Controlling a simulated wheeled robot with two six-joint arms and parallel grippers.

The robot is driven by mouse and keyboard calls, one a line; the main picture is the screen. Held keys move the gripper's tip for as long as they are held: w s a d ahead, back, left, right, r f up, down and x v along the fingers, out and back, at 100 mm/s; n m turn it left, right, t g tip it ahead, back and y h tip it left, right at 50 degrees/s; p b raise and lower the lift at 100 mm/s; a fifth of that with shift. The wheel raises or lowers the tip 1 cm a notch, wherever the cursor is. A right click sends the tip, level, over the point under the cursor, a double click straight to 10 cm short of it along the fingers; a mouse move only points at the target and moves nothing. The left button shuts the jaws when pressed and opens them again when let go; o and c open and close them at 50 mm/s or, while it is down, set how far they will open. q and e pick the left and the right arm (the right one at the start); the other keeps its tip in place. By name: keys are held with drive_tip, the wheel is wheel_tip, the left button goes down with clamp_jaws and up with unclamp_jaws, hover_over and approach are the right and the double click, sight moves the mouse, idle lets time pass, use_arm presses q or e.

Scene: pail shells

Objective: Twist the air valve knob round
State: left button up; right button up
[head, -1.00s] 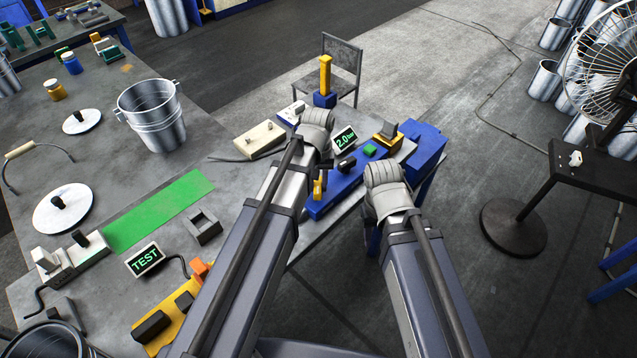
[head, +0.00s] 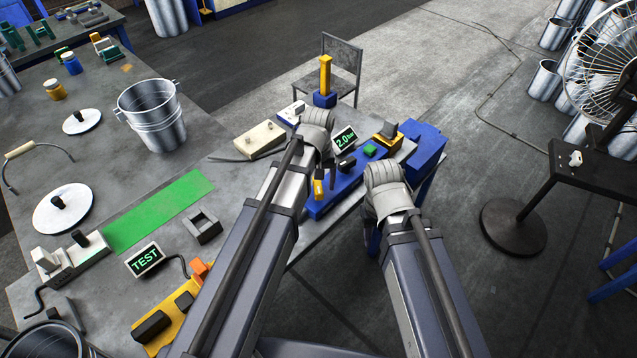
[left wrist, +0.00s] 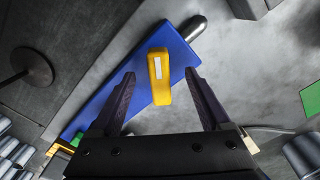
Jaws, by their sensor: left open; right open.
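The air valve knob (left wrist: 158,80) is a yellow bar with a white mark, on a long blue base (left wrist: 120,98) in the left wrist view. In the head view the knob (head: 319,189) shows just below my left gripper (head: 325,177), on the near left end of the blue base (head: 343,190). My left gripper (left wrist: 160,73) is open, with one dark finger on each side of the knob and a visible gap on both sides. My right arm ends right of the blue base in the head view; its wrist hides its fingers.
A yellow post on a blue block (head: 325,99) stands behind my left wrist. A TEST sign (head: 145,261) and a metal pail (head: 153,115) are on the table to the left.

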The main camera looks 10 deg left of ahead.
use_arm(q)
drive_tip(key=shift+r+p, duration=3.55)
drive_tip(key=shift+p, duration=0.05)
drive_tip(key=shift+c, duration=0.6)
drive_tip(key=shift+r, duration=0.2)
drive_tip(key=shift+c, duration=0.8)
wheel_tip(320, 180, up, 2)
drive_tip(key=p, duration=0.2)
drive_tip(key=shift+r+p, duration=0.2)
drive_tip(key=shift+p, duration=0.15)
drive_tip(key=shift+c, duration=0.2)
drive_tip(key=shift+f, duration=0.2)
drive_tip(key=shift+f+b, duration=0.1)
drive_tip(key=shift+b, duration=0.2)
